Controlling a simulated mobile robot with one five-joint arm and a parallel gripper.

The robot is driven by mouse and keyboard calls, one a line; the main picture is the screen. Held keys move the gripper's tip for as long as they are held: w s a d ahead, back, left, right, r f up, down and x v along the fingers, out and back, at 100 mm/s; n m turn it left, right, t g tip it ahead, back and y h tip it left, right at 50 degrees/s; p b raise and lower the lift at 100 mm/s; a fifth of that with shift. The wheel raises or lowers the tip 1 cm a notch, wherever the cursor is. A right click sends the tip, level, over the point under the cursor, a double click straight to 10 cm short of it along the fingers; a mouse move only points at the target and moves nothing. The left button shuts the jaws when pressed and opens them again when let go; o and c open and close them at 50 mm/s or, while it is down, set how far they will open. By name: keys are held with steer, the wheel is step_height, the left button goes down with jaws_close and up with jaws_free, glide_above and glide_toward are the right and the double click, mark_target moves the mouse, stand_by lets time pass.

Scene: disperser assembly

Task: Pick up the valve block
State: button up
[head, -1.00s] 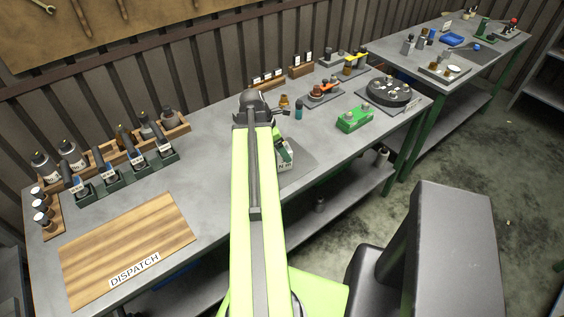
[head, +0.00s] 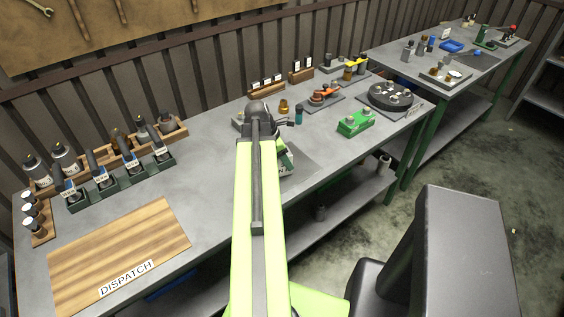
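A green block (head: 356,123) with silver round fittings on top sits on the bench right of my arm; it may be the valve block, but no label confirms this. My arm stretches away over the bench, and its dark end joint (head: 260,108) lies left of the green block. My gripper is mostly hidden behind the arm, so its fingers cannot be made out. A green and white labelled item (head: 286,160) shows partly behind the arm on a grey mat (head: 305,158).
A round black fixture (head: 391,95) and an orange clamp-like part (head: 323,94) stand near the green block. Bottles and green holders (head: 120,180) fill the left back. The wooden dispatch board (head: 120,255) is bare. A second bench (head: 425,68) stands at the right.

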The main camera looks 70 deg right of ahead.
jaws_close()
